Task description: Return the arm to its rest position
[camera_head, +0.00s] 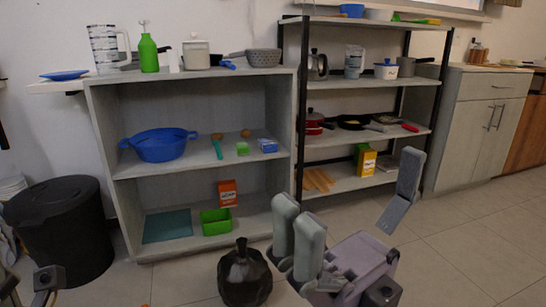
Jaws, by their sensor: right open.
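My right gripper (350,195) is at the lower middle of the head view, fingers pointing up. Two grey fingers stand side by side on the left, and one finger is spread wide to the right. The gap between them is empty, so it is open. It is in front of the shelves and touches nothing that I can see. At the lower left edge, grey and black parts show that may belong to my left arm. Its fingers cannot be made out.
A grey shelf unit (101,127) with a blue colander (160,146) stands at the back left. A dark-framed rack (301,100) is beside it. A black bin (62,235) stands left, a black bag (244,275) left of my gripper. Floor (480,240) at right is clear.

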